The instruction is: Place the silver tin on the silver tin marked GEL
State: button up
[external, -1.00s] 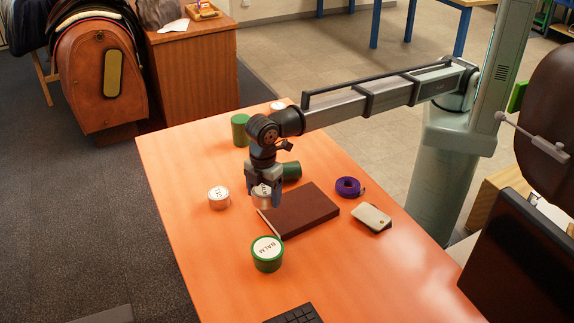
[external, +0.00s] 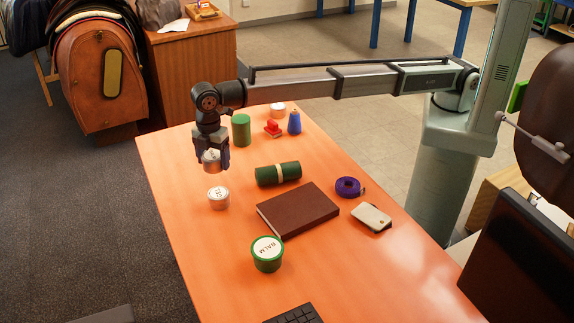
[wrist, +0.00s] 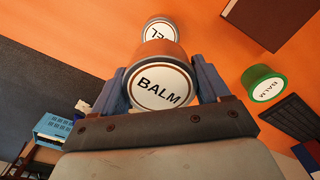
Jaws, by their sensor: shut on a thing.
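My gripper (external: 211,168) is shut on a silver tin (external: 211,160) with a white lid label, held up off the table. In the wrist view this held tin (wrist: 162,82) reads BALM and sits between the two blue-grey fingers. The two tins look apart in the external view.
A green BALM tin (external: 267,254) stands toward the front of the table. The table's left edge is close to the gripper.

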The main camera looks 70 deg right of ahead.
aim_at(218, 193)
jog(key=shift+f+n, duration=0.15)
jog(key=shift+n, duration=0.15)
notch_tip(218, 193, down, 10)
jog(key=shift+r, duration=0.15)
dwell(0.5)
jog(key=o, duration=1.1)
jog(key=shift+o, duration=0.2)
notch_tip(218, 193, up, 12)
jog(key=shift+r, duration=0.1)
